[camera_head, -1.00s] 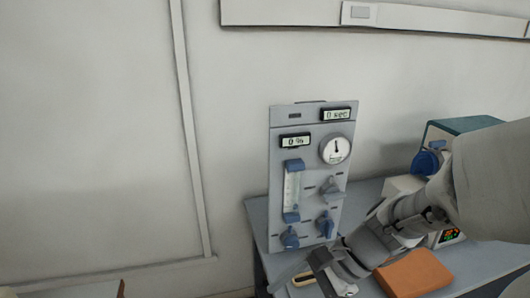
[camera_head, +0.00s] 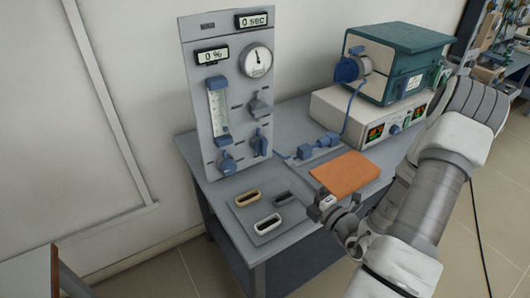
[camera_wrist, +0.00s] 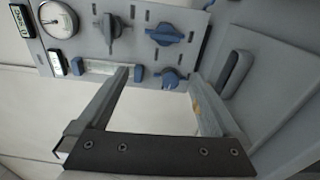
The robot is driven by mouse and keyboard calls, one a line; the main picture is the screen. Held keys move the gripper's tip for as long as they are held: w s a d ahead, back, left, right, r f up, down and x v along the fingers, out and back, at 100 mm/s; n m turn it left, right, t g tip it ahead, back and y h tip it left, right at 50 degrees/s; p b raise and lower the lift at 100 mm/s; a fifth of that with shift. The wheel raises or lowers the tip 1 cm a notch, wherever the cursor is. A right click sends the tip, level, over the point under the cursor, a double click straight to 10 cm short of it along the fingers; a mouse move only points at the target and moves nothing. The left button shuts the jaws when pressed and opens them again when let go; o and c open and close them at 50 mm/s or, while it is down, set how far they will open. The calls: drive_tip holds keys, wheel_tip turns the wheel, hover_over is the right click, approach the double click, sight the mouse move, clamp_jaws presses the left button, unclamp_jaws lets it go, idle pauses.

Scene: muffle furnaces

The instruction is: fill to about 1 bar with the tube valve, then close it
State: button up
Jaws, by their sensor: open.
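The grey control panel (camera_head: 235,100) stands upright on the table, with a round gauge (camera_head: 257,61), a "0 %" display (camera_head: 212,55) and a "0 sec" display (camera_head: 254,20). It carries a grey knob (camera_head: 260,104), an upper blue knob (camera_head: 259,143) and a lower blue knob (camera_head: 227,162). Their labels are unreadable, so I cannot tell which is the tube valve. My gripper (camera_head: 328,203) is open and empty, in front of the panel and to its right. In the wrist view my gripper (camera_wrist: 163,82) shows spread fingers, apart from the grey knob (camera_wrist: 115,32) and blue knobs (camera_wrist: 165,35).
A teal furnace (camera_head: 400,58) stands on a white unit (camera_head: 335,118) at the back right.

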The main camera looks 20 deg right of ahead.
drive_tip(key=m+h, duration=0.1)
drive_tip(key=b, duration=0.2)
approach(265, 149)
drive_tip(key=w, duration=0.3)
drive_tip(key=w+a, duration=0.1)
drive_tip(key=w, duration=0.5)
drive_tip(key=shift+a, duration=0.35)
drive_tip(key=shift+c, duration=0.3)
drive_tip(key=c, duration=1.1)
